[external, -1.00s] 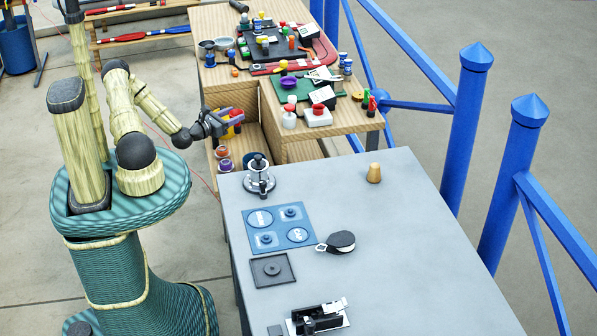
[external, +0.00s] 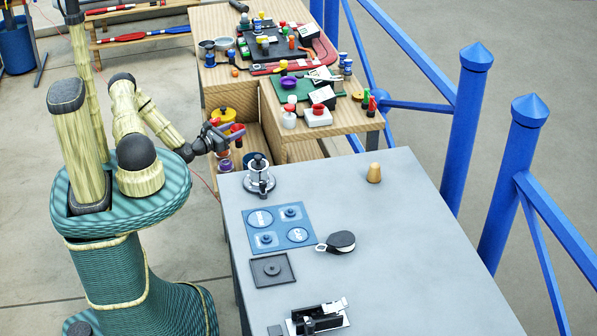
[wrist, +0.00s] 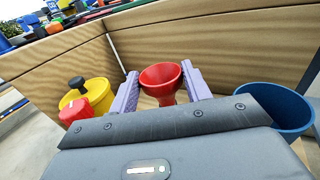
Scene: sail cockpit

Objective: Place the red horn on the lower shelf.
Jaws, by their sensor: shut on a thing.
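The red horn (wrist: 165,84), a flared cup shape narrowing downward, is held between the two purple fingers of my gripper (wrist: 160,72) in the wrist view. In the external view my gripper (external: 229,132) is at the left opening of the wooden bench, with a bit of the red horn (external: 238,127) showing at its fingers. The lower shelf (external: 262,139) is the wooden space under the bench top. Its plank walls stand ahead of the horn in the wrist view. The horn's lower end is partly hidden, so I cannot tell whether it touches the shelf.
A yellow pot with a black knob (wrist: 98,92) and a small red object (wrist: 76,112) are left of my gripper. A blue tub (wrist: 272,108) is to its right. The bench top (external: 235,95) above is crowded. A grey table (external: 420,270) stands in front.

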